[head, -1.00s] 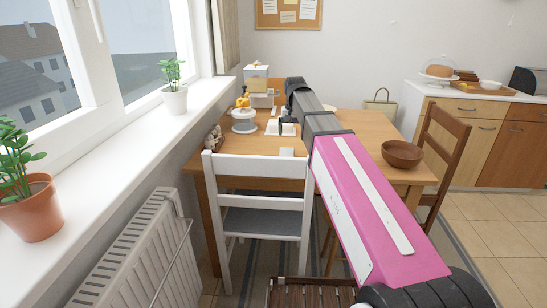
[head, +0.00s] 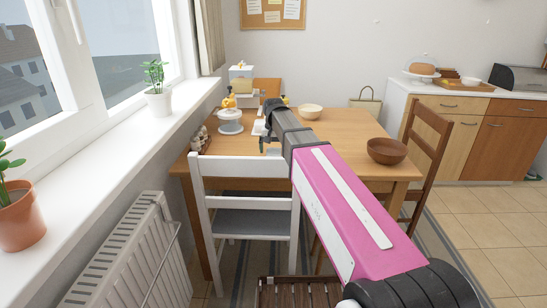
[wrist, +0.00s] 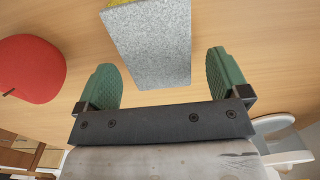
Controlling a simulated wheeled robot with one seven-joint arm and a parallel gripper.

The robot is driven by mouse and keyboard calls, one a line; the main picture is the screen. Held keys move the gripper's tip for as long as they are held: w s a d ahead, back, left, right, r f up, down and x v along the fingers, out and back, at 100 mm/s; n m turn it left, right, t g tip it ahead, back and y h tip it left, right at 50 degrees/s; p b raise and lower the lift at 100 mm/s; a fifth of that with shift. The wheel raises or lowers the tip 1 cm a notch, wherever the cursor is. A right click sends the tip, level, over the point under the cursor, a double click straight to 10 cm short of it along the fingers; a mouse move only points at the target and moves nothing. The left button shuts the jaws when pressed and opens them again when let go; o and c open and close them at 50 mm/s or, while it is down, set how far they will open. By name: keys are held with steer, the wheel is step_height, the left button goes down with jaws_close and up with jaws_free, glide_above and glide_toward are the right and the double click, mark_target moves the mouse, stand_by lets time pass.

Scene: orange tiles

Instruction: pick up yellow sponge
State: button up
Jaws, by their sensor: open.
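In the wrist view, a block with a speckled grey face (wrist: 152,42) and a strip of yellow at the top edge of the picture appears to be the yellow sponge. Its far end is cut off by the frame. My gripper (wrist: 161,65) is open, with one green finger on each side of the block's near end and a gap on both sides. In the head view, my gripper (head: 267,146) is over the near left part of the table, by the white chair's back. I cannot make out the sponge there.
A red round object (wrist: 30,68) lies left of the block. A white chair (head: 245,170) stands at the wooden table's (head: 345,135) near side. A brown bowl (head: 387,150), a cream bowl (head: 309,111) and a white pot (head: 230,121) stand on the table.

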step_height(320, 180, down, 2)
steer(key=shift+f, duration=0.1)
steer(key=c, duration=1.1)
steer(key=shift+o, duration=0.2)
steer(key=shift+r, duration=0.6)
steer(key=r, duration=0.3)
steer(key=shift+s+a+r, duration=0.2)
steer(key=shift+r, duration=0.1)
steer(key=s+a+r, duration=0.6)
steer(key=s+a, duration=0.1)
steer(key=s, duration=0.1)
steer(key=shift+a+r, duration=0.2)
steer(key=shift+a, duration=0.1)
